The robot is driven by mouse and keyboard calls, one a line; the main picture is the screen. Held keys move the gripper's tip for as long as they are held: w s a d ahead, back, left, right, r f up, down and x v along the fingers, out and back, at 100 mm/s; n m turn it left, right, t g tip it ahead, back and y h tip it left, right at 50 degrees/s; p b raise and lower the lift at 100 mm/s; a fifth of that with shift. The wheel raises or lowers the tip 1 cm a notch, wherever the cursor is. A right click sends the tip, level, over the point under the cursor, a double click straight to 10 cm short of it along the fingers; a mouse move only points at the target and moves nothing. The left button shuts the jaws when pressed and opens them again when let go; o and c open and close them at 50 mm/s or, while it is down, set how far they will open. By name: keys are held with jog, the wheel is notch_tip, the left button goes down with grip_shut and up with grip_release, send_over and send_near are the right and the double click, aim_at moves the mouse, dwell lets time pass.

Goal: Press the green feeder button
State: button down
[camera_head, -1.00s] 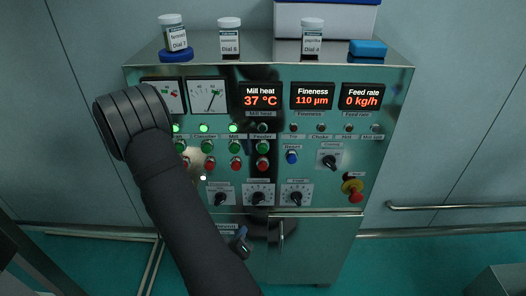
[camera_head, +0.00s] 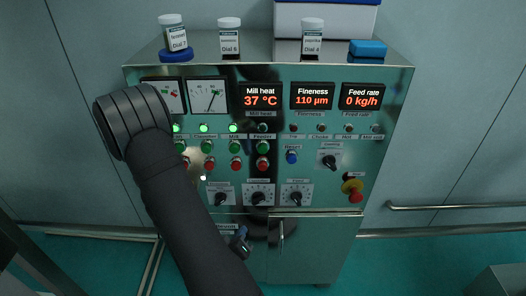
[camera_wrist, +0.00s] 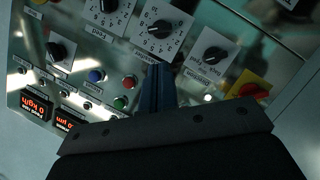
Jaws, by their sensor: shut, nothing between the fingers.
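The green feeder button (camera_head: 262,147) sits on the steel panel under the "Feeder" label, above a red button (camera_head: 263,163). The lamp above it (camera_head: 262,127) looks dark, while the lamps to its left glow green. In the wrist view, which shows the panel turned over, the green feeder button (camera_wrist: 120,102) lies left of my gripper (camera_wrist: 159,70), with its red button (camera_wrist: 129,82) beside it. My gripper is shut and empty, its fingers pointing at the panel. The gap to the panel cannot be judged.
A blue reset button (camera_head: 292,157) is right of the feeder column. Several rotary dials (camera_head: 258,198) sit below, and a red emergency stop (camera_head: 354,192) is at right. Jars (camera_head: 229,38) stand on top. My arm covers the panel's left side.

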aim_at(263, 149)
dwell(0.3)
jog(key=w+d+r+m+h, duration=0.2)
jog(key=r+h, duration=0.3)
jog(key=r, duration=0.3)
jog(key=w+d+r+m+g+h, duration=0.1)
jog(key=w+d+r+m+h, duration=0.2)
jog(key=r, duration=0.5)
jog(key=shift+r+h, duration=0.25)
jog(key=shift+h, duration=0.65)
jog(key=w, duration=0.8)
jog(key=shift+w, duration=0.35)
dwell(0.6)
jog(key=shift+w, duration=0.4)
